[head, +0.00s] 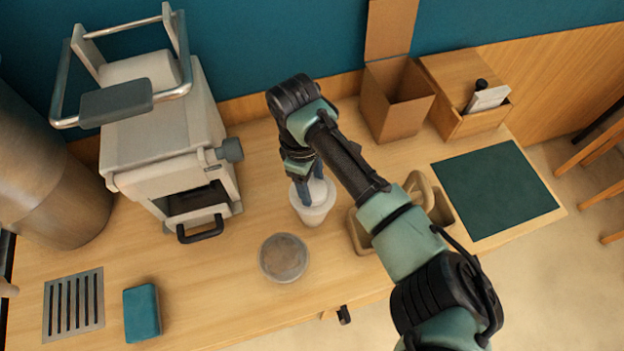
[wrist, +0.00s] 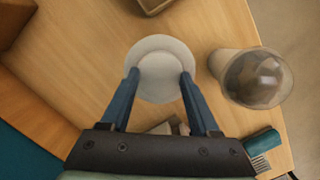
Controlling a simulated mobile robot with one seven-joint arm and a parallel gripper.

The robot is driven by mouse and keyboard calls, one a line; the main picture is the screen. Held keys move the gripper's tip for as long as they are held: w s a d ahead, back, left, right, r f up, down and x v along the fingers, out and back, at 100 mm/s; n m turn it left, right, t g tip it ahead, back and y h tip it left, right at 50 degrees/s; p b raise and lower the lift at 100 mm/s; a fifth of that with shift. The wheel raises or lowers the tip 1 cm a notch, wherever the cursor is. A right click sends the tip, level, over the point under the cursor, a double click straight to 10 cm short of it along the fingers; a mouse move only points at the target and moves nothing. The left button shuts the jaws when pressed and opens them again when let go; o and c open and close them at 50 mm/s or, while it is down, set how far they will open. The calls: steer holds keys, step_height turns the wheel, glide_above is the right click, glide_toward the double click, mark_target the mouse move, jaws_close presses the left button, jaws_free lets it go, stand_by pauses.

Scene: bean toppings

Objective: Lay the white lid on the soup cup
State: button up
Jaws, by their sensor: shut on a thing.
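My gripper (head: 312,188) is over the white soup cup (head: 313,217) near the middle of the counter, fingers pointing down. In the wrist view my gripper (wrist: 159,76) has its two blue fingers on either side of a round white lid (wrist: 160,62), shut on it. The lid looks level and sits at the cup's mouth. I cannot tell whether it rests on the rim or is just above it. The lid hides the cup's opening, and the arm and fingers hide part of the lid in the head view.
A clear-topped cup with brown contents (head: 283,258) stands close by, in front and left. A tan holder (head: 362,238) is just right of the cup. A white machine (head: 165,140) stands left, a cardboard box (head: 395,103) behind. The green mat (head: 495,188) is bare.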

steer(key=o, duration=1.4)
steer(key=shift+c, duration=0.2)
steer(key=shift+o, duration=0.2)
steer(key=shift+r, duration=0.1)
steer(key=shift+r+p, duration=3.4)
steer(key=shift+p, duration=0.1)
steer(key=shift+f, duration=0.1)
